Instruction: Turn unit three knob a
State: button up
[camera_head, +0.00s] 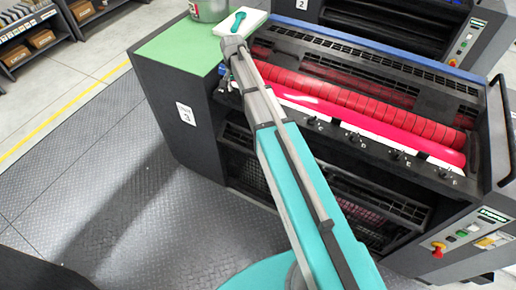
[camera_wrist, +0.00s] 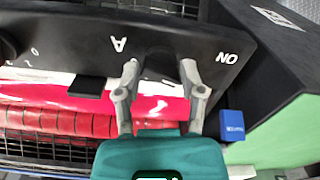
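Unit three (camera_head: 187,150) is a dark press unit with a white label reading 3. In the wrist view, knob A (camera_wrist: 158,64) is a black knob on the dark panel (camera_wrist: 70,42), between the white letter A and the word ON. My gripper (camera_wrist: 159,66) has its two grey fingers spread, one on each side of the knob. Whether the fingertips touch it is hard to tell, black on black. In the head view my arm's end is at the left end of the red rollers, and the knob is hidden or too small to make out there.
Red ink rollers (camera_head: 350,105) run beside the panel, with several more small knobs along its edge. A green top (camera_head: 175,48) holds a metal can (camera_head: 208,9) and a teal-handled tool (camera_head: 238,22). A blue block (camera_wrist: 232,125) is near the gripper. Open floor lies left.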

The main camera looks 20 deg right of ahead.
jog(key=m, duration=0.7)
jog(key=shift+w+a, duration=0.1)
jog(key=shift+w, duration=0.05)
jog(key=shift+r+p, duration=0.4)
notch_tip(320, 180, up, 13)
jog(key=p, duration=1.3)
jog(key=s+f+n+b, duration=0.6)
jog(key=s+f+b, duration=0.4)
jog(key=s, duration=0.3)
jog(key=s+d+f+n+b, duration=0.1)
jog(key=s+f+n+b, duration=0.6)
jog(key=s+f+b, duration=0.4)
jog(key=shift+s+d+n, duration=0.3)
jog(key=shift+s, duration=0.7)
notch_tip(320, 180, up, 21)
jog(key=m+p, duration=0.4)
jog(key=p, duration=1.7)
send_over(236, 89)
jog(key=shift+f, duration=0.1)
